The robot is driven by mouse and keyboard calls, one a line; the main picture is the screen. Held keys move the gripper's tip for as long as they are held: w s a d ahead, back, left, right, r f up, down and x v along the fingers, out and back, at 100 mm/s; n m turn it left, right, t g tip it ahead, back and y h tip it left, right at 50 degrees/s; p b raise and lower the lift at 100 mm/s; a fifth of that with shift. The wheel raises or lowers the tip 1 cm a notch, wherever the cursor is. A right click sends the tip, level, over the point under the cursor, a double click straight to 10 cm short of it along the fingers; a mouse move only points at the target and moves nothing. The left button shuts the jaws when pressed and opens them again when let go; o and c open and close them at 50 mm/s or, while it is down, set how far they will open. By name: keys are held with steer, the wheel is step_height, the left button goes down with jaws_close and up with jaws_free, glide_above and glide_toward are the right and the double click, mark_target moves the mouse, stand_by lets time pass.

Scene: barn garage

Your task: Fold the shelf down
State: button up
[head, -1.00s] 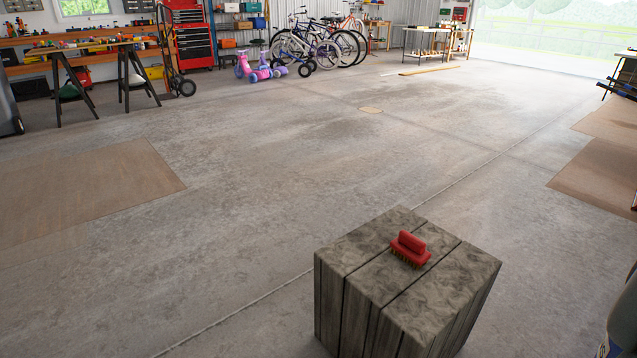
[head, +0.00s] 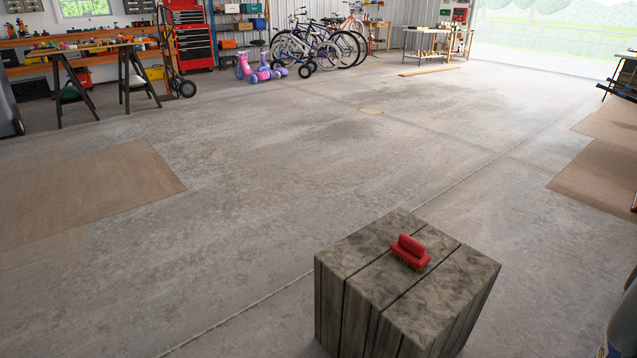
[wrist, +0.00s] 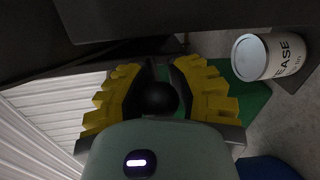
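My gripper (wrist: 165,72) shows in the wrist view, with stepped yellow fingers on both sides and dark inner faces that lean toward each other at the far end. A round black thing (wrist: 156,98) sits between the fingers; I cannot tell whether they grip it or whether it belongs to a shelf. A dark flat surface (wrist: 200,18) crosses the top of the wrist view close to the fingers; I cannot tell whether it is the shelf. The head view shows neither my gripper nor a shelf I can identify as the task's.
A white can (wrist: 268,56) with dark lettering is right of the fingers, near a green surface (wrist: 250,98). White ribbed wall (wrist: 50,110) fills the left. In the head view, a wooden crate (head: 345,262) bears a red brush (head: 409,252). Open concrete floor (head: 290,170) lies beyond.

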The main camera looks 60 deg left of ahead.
steer(key=o, duration=0.4)
steer(key=shift+s, duration=0.4)
steer(key=o, duration=0.4)
steer(key=shift+w, duration=0.2)
steer(key=shift+c, duration=0.2)
steer(key=shift+a, duration=0.1)
steer(key=a+r, duration=0.1)
steer(key=a, duration=0.6)
steer(key=shift+s+a+r, duration=0.15)
steer(key=shift+s, duration=0.15)
